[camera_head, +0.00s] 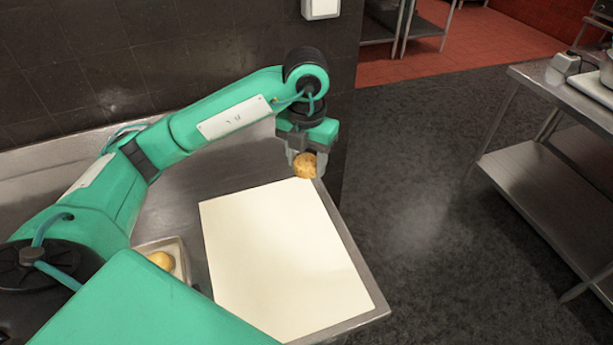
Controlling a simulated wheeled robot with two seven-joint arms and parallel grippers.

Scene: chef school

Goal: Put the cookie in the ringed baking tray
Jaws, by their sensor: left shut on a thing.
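My left gripper (305,160) is shut on a round golden-brown cookie (305,166). It holds the cookie near the far right corner of a flat cream rectangular sheet (285,260), close to the metal counter's right edge. A small shallow tray (179,262) stands left of the sheet, with another round golden piece (161,260) in it. My left arm partly hides this tray. No ring mark shows on either surface, so I cannot tell which is the ringed baking tray. My right gripper is not in view.
The metal counter (185,215) runs along a dark tiled wall (200,50). The cream sheet is bare. Right of the counter is open dark floor (410,220). A steel table (550,100) with a lower shelf stands at the right.

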